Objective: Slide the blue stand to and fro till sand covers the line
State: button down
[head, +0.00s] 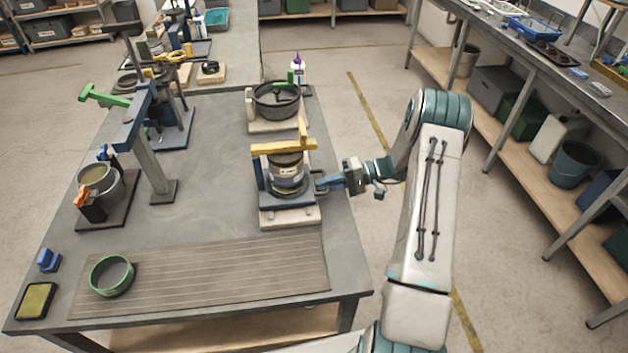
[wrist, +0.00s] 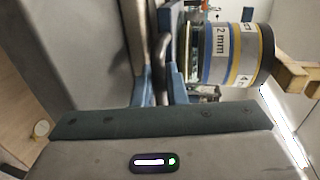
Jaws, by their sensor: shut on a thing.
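The blue stand (head: 290,200) sits on a pale base block (head: 290,216) near the table's right edge. It carries an upright stack of banded sieves (head: 288,175), clamped under a yellow bar (head: 284,146). In the wrist view the stack (wrist: 225,52) lies sideways and a label reads "2 mm". My gripper (head: 322,184) reaches in from the right at the stand's side. In the wrist view its blue fingers (wrist: 160,92) are shut on a dark handle (wrist: 161,62) beside the stand. I cannot make out the sand or the line.
A dark round pan (head: 276,100) on a block stands behind the stand. A lever press (head: 150,140) with a green handle and a grey pot (head: 100,183) are to the left. A green ring (head: 112,275) lies on the ribbed mat (head: 220,280) in front. The table is bare left of the stand.

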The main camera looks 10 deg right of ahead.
jog(key=shift+s+f, duration=0.1)
jog(key=shift+s, duration=0.2)
jog(key=c, duration=1.7)
grip_release()
jog(key=shift+o, duration=0.6)
jog(key=shift+s, duration=0.15)
jog(key=shift+d, duration=0.1)
jog(key=shift+d, duration=0.25)
jog(key=b+v, duration=0.4)
jog(key=v, duration=0.9)
jog(key=shift+d+r, duration=0.15)
jog(key=shift+r, duration=0.05)
